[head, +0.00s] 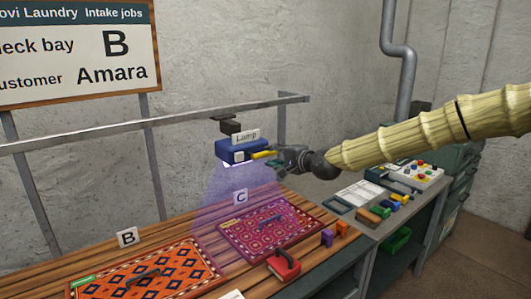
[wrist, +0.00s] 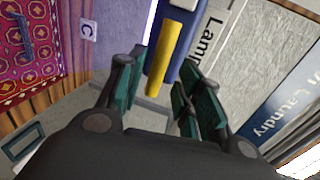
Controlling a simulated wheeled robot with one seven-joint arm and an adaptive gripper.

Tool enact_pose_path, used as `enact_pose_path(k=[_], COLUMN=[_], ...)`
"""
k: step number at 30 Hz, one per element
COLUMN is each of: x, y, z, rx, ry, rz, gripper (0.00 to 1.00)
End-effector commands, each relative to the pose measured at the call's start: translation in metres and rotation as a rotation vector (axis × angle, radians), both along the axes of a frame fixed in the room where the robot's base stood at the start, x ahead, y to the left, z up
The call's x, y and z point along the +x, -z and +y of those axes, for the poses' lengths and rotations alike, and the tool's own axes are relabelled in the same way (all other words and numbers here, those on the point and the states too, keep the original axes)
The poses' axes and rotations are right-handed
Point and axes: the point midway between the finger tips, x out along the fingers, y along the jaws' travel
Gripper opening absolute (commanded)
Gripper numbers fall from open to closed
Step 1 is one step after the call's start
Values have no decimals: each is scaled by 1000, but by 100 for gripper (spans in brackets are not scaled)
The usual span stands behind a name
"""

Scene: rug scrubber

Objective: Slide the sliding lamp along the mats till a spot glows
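The sliding lamp (head: 238,151) is a blue box labelled "Lamp" that hangs from a metal rail. Its yellow handle (head: 263,155) sticks out to the right. A violet light cone falls between the orange mat at B (head: 150,270) and the purple-red mat at C (head: 265,228), reaching over the C mat's left part. I see no glowing spot on either mat. My gripper (head: 279,156) is at the handle's end. In the wrist view, its fingers (wrist: 158,78) are apart, with the yellow handle (wrist: 170,50) between them and gaps visible on both sides.
The rail (head: 130,126) runs along the wall above the wooden table (head: 195,240). A red brush-like item (head: 284,265) lies in front of the C mat. A side bench holds small coloured blocks (head: 390,202) and a button box (head: 417,173). A sign (head: 80,50) reads bay B, customer Amara.

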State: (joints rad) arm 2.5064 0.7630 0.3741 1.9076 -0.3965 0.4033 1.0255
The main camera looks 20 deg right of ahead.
Motion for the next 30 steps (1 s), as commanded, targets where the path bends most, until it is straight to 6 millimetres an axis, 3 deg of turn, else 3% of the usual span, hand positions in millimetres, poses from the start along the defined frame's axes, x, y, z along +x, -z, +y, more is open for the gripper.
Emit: enact_pose_path(k=[15, 29, 30], x=[43, 49, 49], y=[9, 12, 12], z=[14, 16, 16], rx=[-2, 0, 0], ry=[2, 3, 3], rz=[0, 0, 0], gripper=[35, 35, 28])
